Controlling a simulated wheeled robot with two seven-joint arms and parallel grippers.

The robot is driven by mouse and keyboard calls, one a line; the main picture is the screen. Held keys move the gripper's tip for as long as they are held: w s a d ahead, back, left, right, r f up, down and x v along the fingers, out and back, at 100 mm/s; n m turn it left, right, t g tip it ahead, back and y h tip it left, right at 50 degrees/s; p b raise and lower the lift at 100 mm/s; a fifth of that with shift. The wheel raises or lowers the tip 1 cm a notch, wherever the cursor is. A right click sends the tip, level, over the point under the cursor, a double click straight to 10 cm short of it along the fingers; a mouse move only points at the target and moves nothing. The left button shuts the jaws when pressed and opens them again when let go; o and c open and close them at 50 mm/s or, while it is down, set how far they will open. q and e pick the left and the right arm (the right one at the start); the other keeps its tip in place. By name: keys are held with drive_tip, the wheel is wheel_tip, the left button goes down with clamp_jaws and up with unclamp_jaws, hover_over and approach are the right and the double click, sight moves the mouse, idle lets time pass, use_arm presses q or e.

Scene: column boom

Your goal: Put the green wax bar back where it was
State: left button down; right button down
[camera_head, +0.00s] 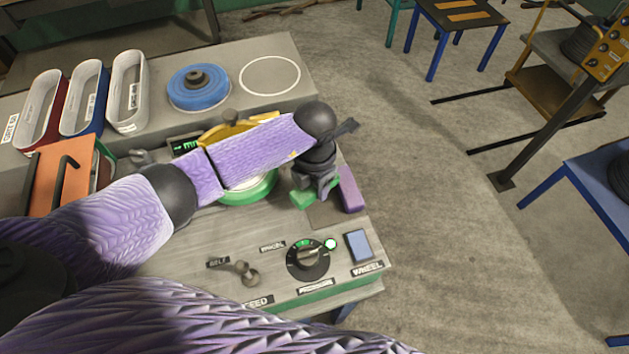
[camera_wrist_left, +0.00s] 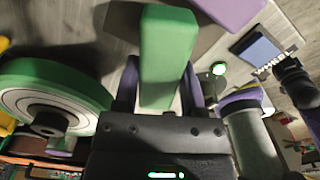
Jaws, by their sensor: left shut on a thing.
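My left gripper (camera_head: 318,190) points down at the right end of the bench and is shut on the green wax bar (camera_head: 301,200). In the left wrist view the green bar (camera_wrist_left: 168,50) sticks out between the two fingers of the gripper (camera_wrist_left: 160,90). A purple bar (camera_head: 350,190) lies just right of it, by a dark grey patch (camera_head: 327,214) on the bench top; it also shows in the left wrist view (camera_wrist_left: 232,10). I cannot tell whether the green bar touches the bench.
A green-rimmed wheel (camera_head: 250,190) is left of the gripper, partly behind my left arm. A dial (camera_head: 308,258) and blue button (camera_head: 358,244) lie in front. White-lined bins (camera_head: 128,90), a blue disc (camera_head: 198,88) and an empty white ring outline (camera_head: 270,75) are on the rear shelf.

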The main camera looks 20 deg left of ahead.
use_arm(q)
drive_tip(key=shift+f+b, duration=0.45)
drive_tip(key=shift+b, duration=0.05)
drive_tip(key=shift+c, duration=0.8)
unclamp_jaws()
drive_tip(key=shift+r+p, duration=0.3)
drive_tip(key=shift+p, duration=0.05)
wheel_tip(320, 180, up, 12)
drive_tip(key=shift+r+p, duration=0.25)
drive_tip(key=shift+p, duration=0.15)
